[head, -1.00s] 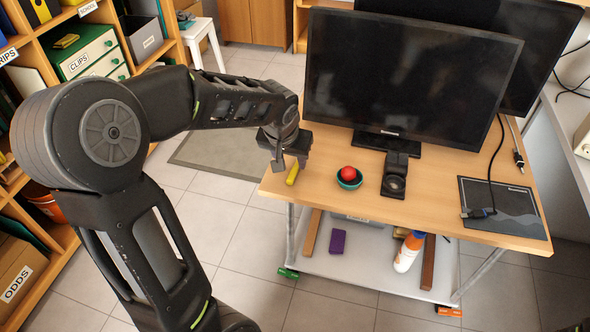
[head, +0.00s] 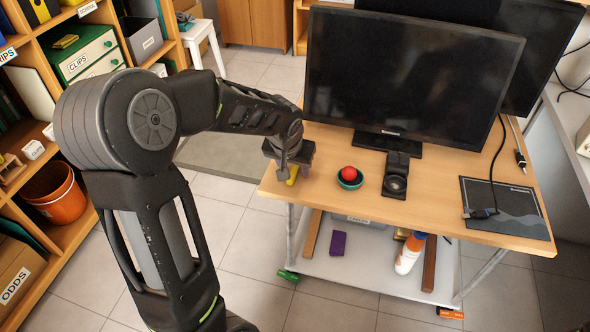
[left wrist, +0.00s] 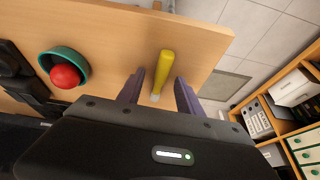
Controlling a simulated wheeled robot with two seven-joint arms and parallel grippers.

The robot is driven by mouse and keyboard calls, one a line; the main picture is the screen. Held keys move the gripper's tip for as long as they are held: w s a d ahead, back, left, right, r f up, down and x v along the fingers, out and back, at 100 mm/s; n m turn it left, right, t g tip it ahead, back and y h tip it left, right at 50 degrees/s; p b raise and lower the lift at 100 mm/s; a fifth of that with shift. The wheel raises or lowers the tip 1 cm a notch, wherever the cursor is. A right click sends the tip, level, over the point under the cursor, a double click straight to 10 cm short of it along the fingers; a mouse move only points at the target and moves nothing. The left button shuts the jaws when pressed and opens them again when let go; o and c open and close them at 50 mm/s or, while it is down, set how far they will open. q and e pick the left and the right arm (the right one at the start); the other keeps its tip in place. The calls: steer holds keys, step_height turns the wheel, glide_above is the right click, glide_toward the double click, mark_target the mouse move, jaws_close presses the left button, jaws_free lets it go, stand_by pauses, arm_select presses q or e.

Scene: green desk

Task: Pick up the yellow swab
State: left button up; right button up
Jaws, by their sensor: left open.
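The yellow swab (left wrist: 165,68) lies on the wooden desk top (left wrist: 120,40) near its edge. In the left wrist view it shows between the two fingers of my left gripper (left wrist: 160,90), with its pale tip toward the gripper body. In the head view my left gripper (head: 287,168) is above the swab (head: 292,176) and hides most of it. The fingers are apart and the left gripper is open. I cannot tell the exact height of the fingers over the desk. My right gripper is not in view.
Beyond are a dark device (head: 395,180), a monitor (head: 410,80) and a mat with a cable (head: 505,208). The desk's left edge is close to the swab.

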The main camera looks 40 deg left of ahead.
arm_select(q)
steer(key=shift+c, duration=0.4)
jaws_close()
